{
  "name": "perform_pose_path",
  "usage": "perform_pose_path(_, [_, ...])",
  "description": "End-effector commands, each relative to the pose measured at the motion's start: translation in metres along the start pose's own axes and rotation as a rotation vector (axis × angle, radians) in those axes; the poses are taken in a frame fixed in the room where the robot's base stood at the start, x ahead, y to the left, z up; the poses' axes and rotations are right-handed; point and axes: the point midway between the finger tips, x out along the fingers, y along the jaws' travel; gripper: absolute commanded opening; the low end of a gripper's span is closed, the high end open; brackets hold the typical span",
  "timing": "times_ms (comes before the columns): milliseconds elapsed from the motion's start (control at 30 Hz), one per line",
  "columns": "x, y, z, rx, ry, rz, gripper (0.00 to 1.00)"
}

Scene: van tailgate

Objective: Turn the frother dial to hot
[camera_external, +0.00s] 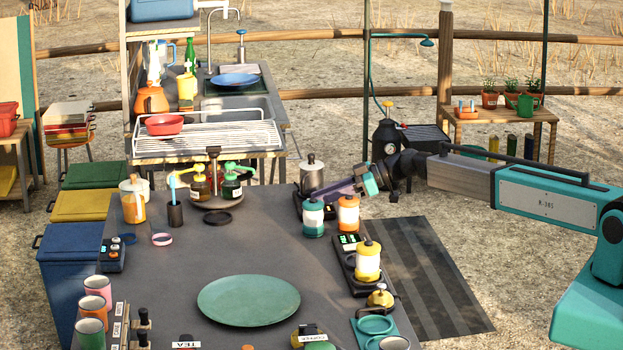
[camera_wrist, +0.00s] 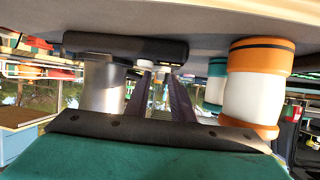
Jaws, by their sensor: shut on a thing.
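The frother (camera_external: 312,174) is a silver cylinder with a dark knob on top, standing at the back right of the dark table. In the wrist view the picture is upside down, and the silver cylinder (camera_wrist: 102,88) is at left with its dark base (camera_wrist: 125,46) above it. My gripper (camera_external: 328,193) reaches in low from the right beside the frother. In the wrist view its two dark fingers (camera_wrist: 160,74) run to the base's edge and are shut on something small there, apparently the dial. The dial's face and setting are hidden.
A teal-and-white canister (camera_external: 313,218) and an orange-and-white canister (camera_external: 348,213) stand close in front of my gripper; the orange one (camera_wrist: 252,88) is near in the wrist view. A yellow-and-white canister (camera_external: 368,261) stands nearer. A green plate (camera_external: 248,300) lies at the front.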

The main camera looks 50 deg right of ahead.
Motion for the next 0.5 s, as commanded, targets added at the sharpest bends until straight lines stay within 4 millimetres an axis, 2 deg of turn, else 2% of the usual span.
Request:
perform_pose_path(367, [-0.0002, -0.0011, -0.0004, 0.006, 0.001, 0.008, 0.0])
perform_pose_path(400, [-0.0002, -0.0011, -0.0004, 0.006, 0.001, 0.008, 0.24])
perform_pose_path(433, [-0.0002, -0.0011, -0.0004, 0.006, 0.001, 0.008, 0.29])
perform_pose_path(500, [-0.0002, -0.001, -0.0004, 0.005, 0.001, 0.008, 0.29])
